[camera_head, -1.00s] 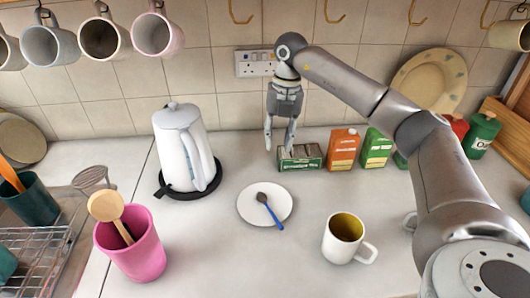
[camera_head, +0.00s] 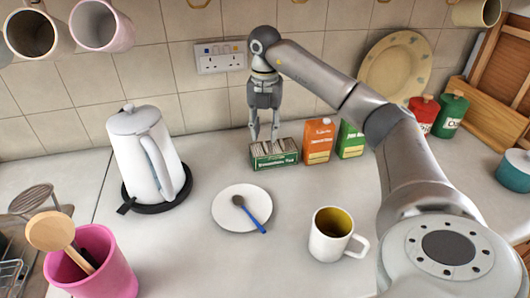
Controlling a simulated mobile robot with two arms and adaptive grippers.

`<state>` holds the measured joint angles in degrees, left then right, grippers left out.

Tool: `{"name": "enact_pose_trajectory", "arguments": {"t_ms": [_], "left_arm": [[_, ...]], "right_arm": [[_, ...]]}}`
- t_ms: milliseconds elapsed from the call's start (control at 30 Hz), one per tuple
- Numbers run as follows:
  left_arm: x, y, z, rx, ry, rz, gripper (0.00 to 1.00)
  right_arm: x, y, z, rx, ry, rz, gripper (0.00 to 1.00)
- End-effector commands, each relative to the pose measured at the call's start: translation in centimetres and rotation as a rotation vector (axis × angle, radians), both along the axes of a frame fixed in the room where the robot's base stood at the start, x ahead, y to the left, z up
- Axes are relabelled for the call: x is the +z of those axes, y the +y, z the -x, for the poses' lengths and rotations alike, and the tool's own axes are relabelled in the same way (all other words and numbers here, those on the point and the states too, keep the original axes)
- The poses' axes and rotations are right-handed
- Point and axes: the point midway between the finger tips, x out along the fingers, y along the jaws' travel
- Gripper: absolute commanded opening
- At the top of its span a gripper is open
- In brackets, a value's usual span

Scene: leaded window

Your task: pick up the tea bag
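A small green open-topped box (camera_head: 275,161) stands on the counter in front of the tiled wall, with what look like tea bags (camera_head: 285,146) packed inside. No single tea bag can be told apart. My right gripper (camera_head: 264,141) points down over the left part of the box. Its two fingers are apart, with nothing visible between them. I cannot tell whether the fingertips are inside the box or just above it. My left gripper is not in view.
Orange (camera_head: 318,141) and green (camera_head: 350,140) cartons stand just right of the box. A white kettle (camera_head: 146,155) stands left. A plate (camera_head: 229,214) with a blue-handled spoon (camera_head: 250,215) and a mug (camera_head: 328,243) are in front. A pink pot (camera_head: 97,277) stands front left.

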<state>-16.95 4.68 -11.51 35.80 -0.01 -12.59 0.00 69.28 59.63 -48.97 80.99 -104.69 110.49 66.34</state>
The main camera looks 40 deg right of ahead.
Motion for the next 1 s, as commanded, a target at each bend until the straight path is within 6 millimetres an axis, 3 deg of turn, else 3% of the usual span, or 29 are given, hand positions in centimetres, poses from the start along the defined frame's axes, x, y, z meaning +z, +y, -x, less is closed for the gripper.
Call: {"name": "enact_pose_trajectory", "arguments": {"t_ms": [200,500,800,1000], "left_arm": [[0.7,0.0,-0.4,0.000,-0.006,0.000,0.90],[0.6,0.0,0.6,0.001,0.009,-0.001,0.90],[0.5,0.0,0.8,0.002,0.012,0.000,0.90],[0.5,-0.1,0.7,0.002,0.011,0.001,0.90]], "right_arm": [[-3.1,0.0,0.2,0.001,0.004,0.000,0.32],[-3.6,0.0,0.2,0.001,0.001,0.000,0.32],[-3.6,0.0,0.2,0.001,0.001,0.000,0.02],[-3.6,0.0,0.2,0.001,0.001,0.000,0.00]]}}
